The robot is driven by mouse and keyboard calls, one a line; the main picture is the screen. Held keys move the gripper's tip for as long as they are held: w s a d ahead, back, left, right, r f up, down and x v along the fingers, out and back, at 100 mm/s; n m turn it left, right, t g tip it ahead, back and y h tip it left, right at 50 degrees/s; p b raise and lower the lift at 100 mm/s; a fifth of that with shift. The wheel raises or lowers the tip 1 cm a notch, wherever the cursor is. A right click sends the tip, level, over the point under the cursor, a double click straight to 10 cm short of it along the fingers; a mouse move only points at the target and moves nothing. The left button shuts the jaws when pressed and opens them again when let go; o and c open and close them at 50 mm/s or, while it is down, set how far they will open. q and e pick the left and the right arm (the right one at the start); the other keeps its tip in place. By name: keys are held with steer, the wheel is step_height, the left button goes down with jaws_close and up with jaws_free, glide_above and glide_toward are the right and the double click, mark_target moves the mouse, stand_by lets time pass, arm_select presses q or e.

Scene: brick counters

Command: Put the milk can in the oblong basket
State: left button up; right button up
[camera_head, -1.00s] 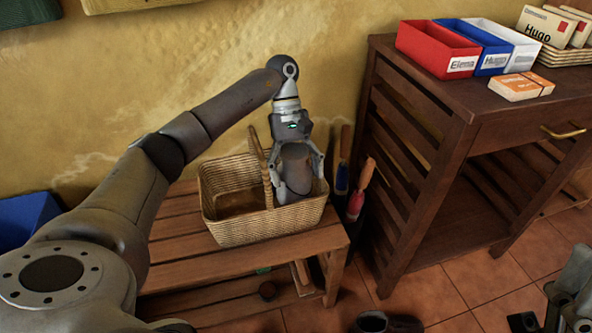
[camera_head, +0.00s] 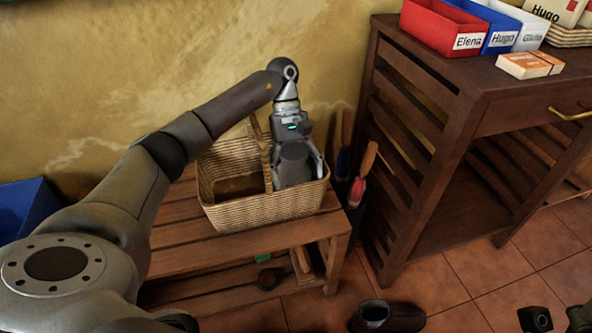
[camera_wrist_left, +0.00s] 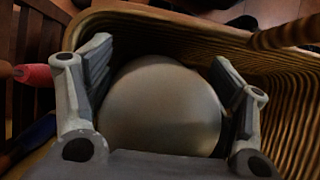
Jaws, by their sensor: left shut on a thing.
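The oblong basket (camera_head: 265,211) is wicker with an arched handle and stands on a slatted wooden bench. The grey metal milk can (camera_head: 295,168) is inside its right half, and its lower part is hidden by the basket's front wall. My left gripper (camera_head: 298,175) reaches down from above and is shut on the can. In the left wrist view the can's rounded grey surface (camera_wrist_left: 160,105) lies between both fingers, with the basket's rim (camera_wrist_left: 180,22) around it. I cannot tell whether the can touches the basket floor.
The bench (camera_head: 215,255) has a lower shelf. A dark wooden cabinet (camera_head: 430,100) stands to the right with red (camera_head: 440,25), blue and white boxes on top. Tools with wooden handles (camera_head: 368,158) stand between bench and cabinet. Dark shoes (camera_head: 390,316) lie on the tiled floor.

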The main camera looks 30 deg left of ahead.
arm_select(q)
steer(key=o, duration=1.2)
steer(key=shift+r, duration=0.1)
steer(key=v, duration=1.1)
steer(key=shift+w+a+r, duration=0.1)
steer(key=shift+a+r, duration=0.1)
steer(key=shift+r, duration=0.15)
